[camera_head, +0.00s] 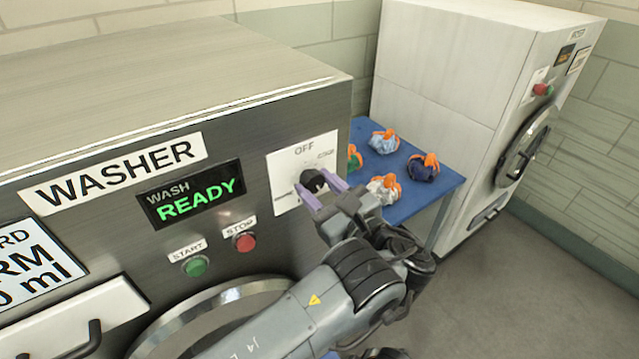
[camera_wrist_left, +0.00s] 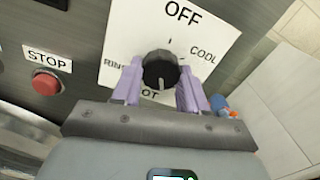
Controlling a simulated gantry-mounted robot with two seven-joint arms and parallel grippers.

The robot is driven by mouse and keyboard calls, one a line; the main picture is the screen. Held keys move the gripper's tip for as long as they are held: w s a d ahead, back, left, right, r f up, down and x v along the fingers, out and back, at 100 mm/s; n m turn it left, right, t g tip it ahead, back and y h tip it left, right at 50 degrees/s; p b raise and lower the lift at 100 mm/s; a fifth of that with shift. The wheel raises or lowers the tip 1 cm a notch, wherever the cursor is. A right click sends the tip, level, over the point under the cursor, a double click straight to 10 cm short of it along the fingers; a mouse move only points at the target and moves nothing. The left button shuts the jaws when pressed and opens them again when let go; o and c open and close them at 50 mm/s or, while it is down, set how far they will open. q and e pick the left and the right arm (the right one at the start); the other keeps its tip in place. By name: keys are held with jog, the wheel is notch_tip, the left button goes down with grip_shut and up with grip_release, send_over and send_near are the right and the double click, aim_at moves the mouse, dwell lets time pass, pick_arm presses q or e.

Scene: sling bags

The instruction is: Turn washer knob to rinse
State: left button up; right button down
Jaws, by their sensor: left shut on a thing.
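The washer (camera_head: 150,235) is a metal machine at the left of the head view. Its round black knob (camera_head: 312,180) sits on a white dial plate marked OFF at the top. In the left wrist view the black knob (camera_wrist_left: 161,68) has a pale line on its lower side, towards a partly hidden label ending in "OT". COOL is at its right and a label starting "RIN" is at its left, partly covered. My left gripper (camera_head: 322,189) is shut on the knob, one purple finger at each side. My right gripper is not in view.
The washer display (camera_head: 190,195) reads WASH READY. A green START button (camera_head: 195,266) and a red STOP button (camera_head: 245,242) are below it. A blue table (camera_head: 440,190) with several bundled bags stands behind my left arm, beside a white machine (camera_head: 450,75).

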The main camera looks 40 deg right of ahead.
pick_arm(q)
jog(key=m, duration=0.4)
jog(key=shift+a+m+p, duration=0.1)
jog(key=shift+m+p, duration=0.2)
jog(key=shift+p, duration=0.05)
jog(key=m, duration=0.4)
jog(key=shift+m+p, duration=0.3)
jog(key=shift+p, duration=0.05)
jog(key=m, duration=0.3)
jog(key=shift+w+a+m, duration=0.1)
jog(key=shift+m, duration=0.2)
jog(key=m, duration=0.3)
jog(key=shift+p, duration=0.35)
jog(key=shift+m, duration=0.8)
jog(key=o, duration=1.1)
jog(key=shift+r, duration=0.1)
jog(key=shift+c, duration=0.2)
